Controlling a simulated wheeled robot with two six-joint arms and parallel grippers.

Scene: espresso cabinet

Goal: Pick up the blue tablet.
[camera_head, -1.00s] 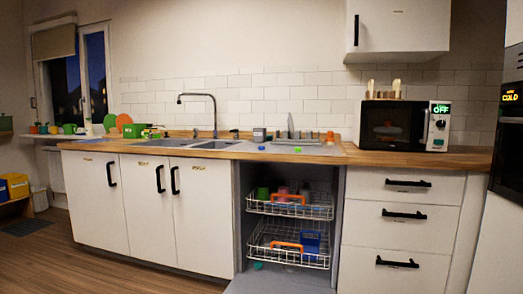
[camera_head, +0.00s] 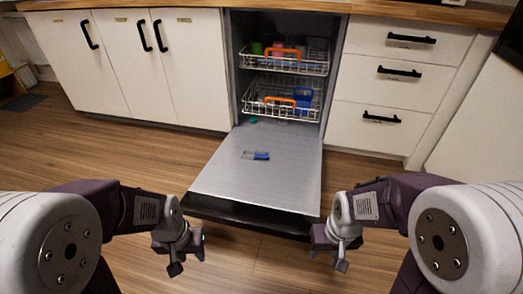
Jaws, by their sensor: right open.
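No thing that I can surely name as the blue tablet shows now; the countertop where a small blue item lay earlier is almost wholly out of the picture. A small blue and dark item (camera_head: 255,155) lies on the lowered dishwasher door (camera_head: 235,185); I cannot tell what it is. My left gripper (camera_head: 182,256) hangs in front of the door's near left corner, apart from everything; its jaws are not clear. My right gripper (camera_head: 333,254) is open and empty at the near right corner.
The open dishwasher holds an upper rack (camera_head: 285,63) and a lower rack (camera_head: 282,100) with coloured items. A small teal item (camera_head: 253,120) lies by the hinge. The lowered door blocks the floor ahead. White cabinets (camera_head: 180,85) and drawers (camera_head: 390,83) flank it.

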